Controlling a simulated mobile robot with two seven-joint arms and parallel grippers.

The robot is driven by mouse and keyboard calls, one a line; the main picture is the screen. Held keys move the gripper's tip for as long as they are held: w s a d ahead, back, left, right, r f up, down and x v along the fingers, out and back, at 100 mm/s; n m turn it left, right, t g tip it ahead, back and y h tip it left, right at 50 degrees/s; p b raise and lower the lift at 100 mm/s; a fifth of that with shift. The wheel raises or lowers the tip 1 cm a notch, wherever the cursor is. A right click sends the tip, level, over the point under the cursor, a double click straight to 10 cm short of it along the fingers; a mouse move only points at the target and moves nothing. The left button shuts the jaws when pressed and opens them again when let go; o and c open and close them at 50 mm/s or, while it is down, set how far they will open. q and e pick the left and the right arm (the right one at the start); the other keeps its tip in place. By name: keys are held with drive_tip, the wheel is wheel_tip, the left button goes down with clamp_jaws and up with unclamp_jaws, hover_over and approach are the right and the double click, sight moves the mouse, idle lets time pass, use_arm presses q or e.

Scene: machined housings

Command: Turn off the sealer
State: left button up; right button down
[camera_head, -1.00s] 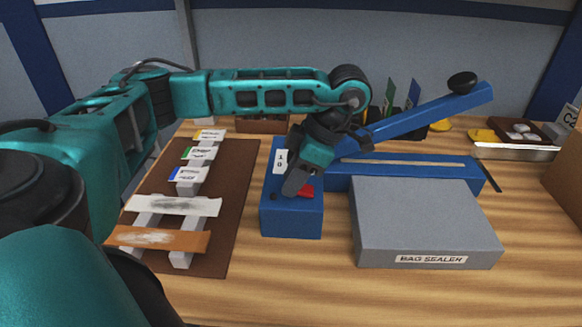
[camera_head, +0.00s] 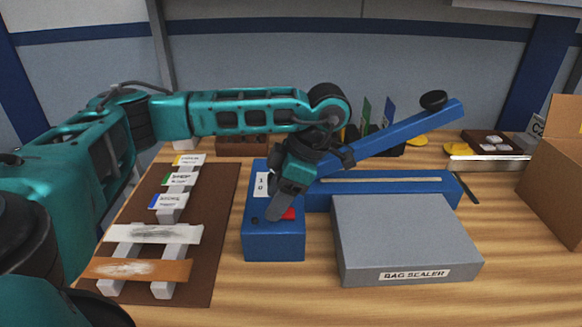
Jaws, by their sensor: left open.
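The blue bag sealer (camera_head: 274,247) stands on the wooden table, with its lever arm (camera_head: 400,133) raised and ending in a black knob. A red switch (camera_head: 288,214) sits on top of its left block, near a white label (camera_head: 261,184) marked 1 and 0. My left gripper (camera_head: 274,213) points down over this block, its fingertip end just left of the red switch. It is open with nothing seen in it. The fingers partly cover the switch, so I cannot tell whether they touch it or which way it is set. My right gripper is not in view.
A grey platform (camera_head: 405,235) labelled BAG SEALER stands in front of the sealer. A brown board (camera_head: 222,210) with a rack of labelled cards lies left. A metal tray (camera_head: 500,162) and cardboard box (camera_head: 555,175) are at right. The table's front middle is clear.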

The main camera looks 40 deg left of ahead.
sight(301, 216)
use_arm(q)
drive_tip(key=p+v, duration=0.3)
drive_tip(key=v, duration=0.8)
drive_tip(key=shift+r, duration=0.35)
drive_tip(key=shift+d, duration=0.15)
